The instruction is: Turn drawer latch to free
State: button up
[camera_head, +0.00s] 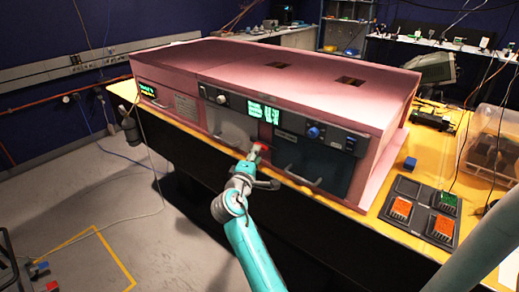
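A pink foam enclosure (300,75) stands on a yellow-topped bench, with panels and drawer fronts along its near face. My gripper (257,153) is at the middle of this face, close to a small red part (263,146) that may be the drawer latch. I cannot tell whether they touch, nor which way the latch is turned. My gripper is small here, and its fingers are partly hidden, so I cannot tell if they are open or shut. A dark drawer front (318,163) with a bar handle is right of my gripper. A grey front (232,128) is left of it.
Green displays, a blue knob (313,132) and other knobs line the face above the fronts. A dark tray (422,211) with orange and green modules, a small blue block (410,163) and a clear bin (494,145) are on the bench at right. Open floor lies at left.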

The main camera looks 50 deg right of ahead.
jog(key=shift+x, duration=2.35)
grip_shut()
